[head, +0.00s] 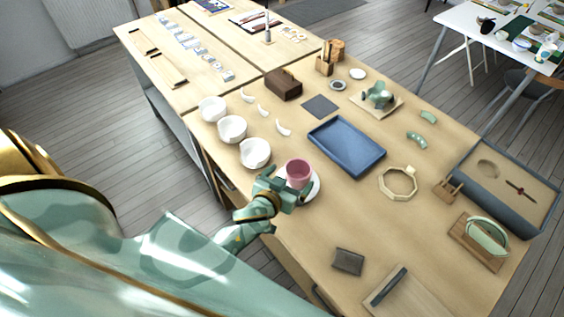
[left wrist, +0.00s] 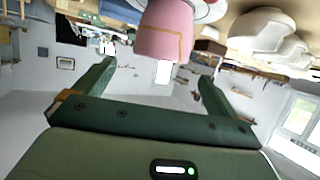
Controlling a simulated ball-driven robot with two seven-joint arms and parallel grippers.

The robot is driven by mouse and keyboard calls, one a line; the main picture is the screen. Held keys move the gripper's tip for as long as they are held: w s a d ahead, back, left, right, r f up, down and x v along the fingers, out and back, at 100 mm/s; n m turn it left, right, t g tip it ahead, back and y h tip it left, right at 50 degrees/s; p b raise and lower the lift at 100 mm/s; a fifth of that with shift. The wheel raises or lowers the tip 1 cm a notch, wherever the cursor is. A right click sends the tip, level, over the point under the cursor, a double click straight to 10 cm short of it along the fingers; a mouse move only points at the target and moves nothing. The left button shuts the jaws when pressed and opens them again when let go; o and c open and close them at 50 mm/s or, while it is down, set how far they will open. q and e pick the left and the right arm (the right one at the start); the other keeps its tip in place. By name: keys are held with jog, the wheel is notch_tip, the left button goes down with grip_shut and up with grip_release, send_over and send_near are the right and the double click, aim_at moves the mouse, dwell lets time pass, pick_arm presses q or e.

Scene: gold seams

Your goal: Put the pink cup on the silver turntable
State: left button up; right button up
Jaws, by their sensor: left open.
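The pink cup (head: 299,172) stands upright, seen against the pale round disc of the silver turntable (head: 312,191) near the table's left edge. The cup appears to rest on the disc, toward its far left side. In the left wrist view the cup (left wrist: 165,32), with a thin gold seam, shows upside down against the disc (left wrist: 207,9). My left gripper (head: 284,189) is beside the cup on its near side. In the left wrist view its two fingers (left wrist: 157,72) are spread and empty, with the cup beyond their tips. My right gripper is in neither view.
Several white bowls (head: 232,129) line the table's left edge, with white shards (head: 283,128) beside them. A blue tray (head: 346,147) lies just beyond the turntable. A pale octagonal ring (head: 398,182) is to the right.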

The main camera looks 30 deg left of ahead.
pick_arm(q)
jog(key=v, duration=0.5)
dwell(1.0)
